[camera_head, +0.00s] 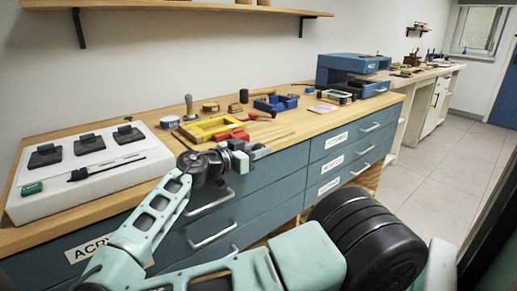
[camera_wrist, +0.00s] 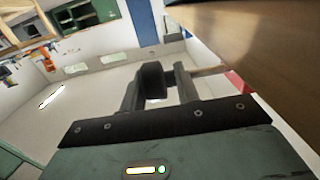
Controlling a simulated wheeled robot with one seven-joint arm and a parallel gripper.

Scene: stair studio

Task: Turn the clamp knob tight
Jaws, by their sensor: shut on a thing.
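My gripper (camera_head: 245,154) is at the front edge of the wooden worktop, just above the blue drawer fronts. In the wrist view, my gripper (camera_wrist: 160,84) has its two dark fingers on either side of a black, rounded knob (camera_wrist: 152,78), and is shut on it. The knob's far side and the clamp's screw are hidden. In the head view the knob cannot be told apart from my fingers, and the clamp body is not clearly visible. How tight the knob is cannot be seen.
On the worktop (camera_head: 300,122) lie a yellow frame (camera_head: 205,130) with a red tool, a blue tray (camera_head: 275,103) and a white panel with black pads (camera_head: 60,190). A blue machine (camera_head: 345,72) stands farther right. Drawer handles (camera_head: 213,203) stick out below my gripper.

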